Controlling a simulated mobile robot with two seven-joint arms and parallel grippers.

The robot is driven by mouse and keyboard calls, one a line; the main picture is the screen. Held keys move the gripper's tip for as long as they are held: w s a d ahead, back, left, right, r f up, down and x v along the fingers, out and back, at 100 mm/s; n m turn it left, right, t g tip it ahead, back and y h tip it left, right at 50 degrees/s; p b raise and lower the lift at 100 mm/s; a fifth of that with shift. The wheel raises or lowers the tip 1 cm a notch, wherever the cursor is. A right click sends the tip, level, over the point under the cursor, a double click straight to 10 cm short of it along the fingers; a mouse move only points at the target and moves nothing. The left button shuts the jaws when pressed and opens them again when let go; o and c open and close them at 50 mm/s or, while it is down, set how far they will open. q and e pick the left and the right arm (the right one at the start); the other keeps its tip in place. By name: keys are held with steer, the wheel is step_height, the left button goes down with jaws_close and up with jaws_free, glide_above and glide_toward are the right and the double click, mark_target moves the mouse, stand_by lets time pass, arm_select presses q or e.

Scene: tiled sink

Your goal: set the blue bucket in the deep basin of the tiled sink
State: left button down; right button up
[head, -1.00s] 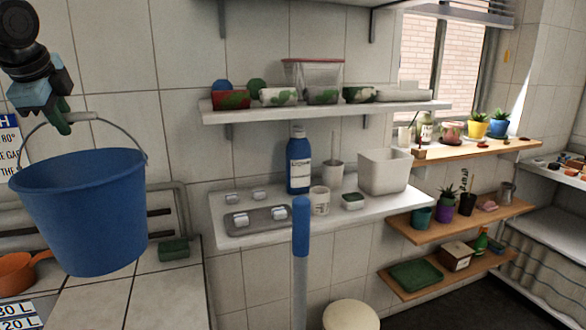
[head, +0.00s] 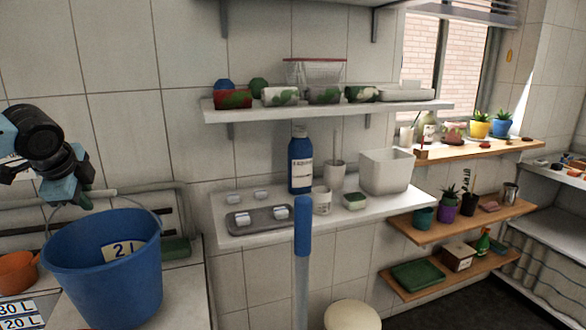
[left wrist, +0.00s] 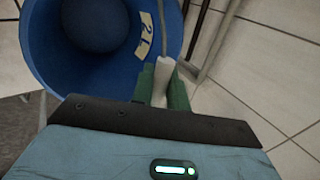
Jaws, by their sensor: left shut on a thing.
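The blue bucket (head: 95,270) hangs upright at the lower left of the head view, with a pale label on its inner wall. My left gripper (head: 84,201) is above its far-left rim, shut on the bucket's handle. In the left wrist view the green fingers (left wrist: 164,88) close on the white grip of the handle (left wrist: 161,72), and the bucket (left wrist: 60,70) opens below. A pale tiled surface (head: 187,290), apparently part of the tiled sink, shows right of the bucket. I cannot make out the deep basin; the bucket covers much of that area. My right gripper is not in view.
An orange pot (head: 17,272) and litre labels (head: 18,310) are left of the bucket. A pipe (head: 183,215) and green block (head: 176,248) are behind it. A blue-topped pole (head: 302,230) stands mid-view. A white shelf (head: 375,213) holds a blue bottle (head: 300,163).

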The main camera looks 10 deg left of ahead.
arm_select(q)
steer(key=shift+s+d+r, duration=0.2)
steer(key=shift+s+r, duration=0.05)
steer(key=shift+s, duration=0.3)
steer(key=shift+s+d+r, duration=0.15)
steer(key=shift+s+r, duration=0.15)
steer(key=shift+s, duration=0.25)
steer(key=shift+s+d+r, duration=0.2)
steer(key=shift+s+r, duration=0.05)
steer(key=shift+s, duration=0.3)
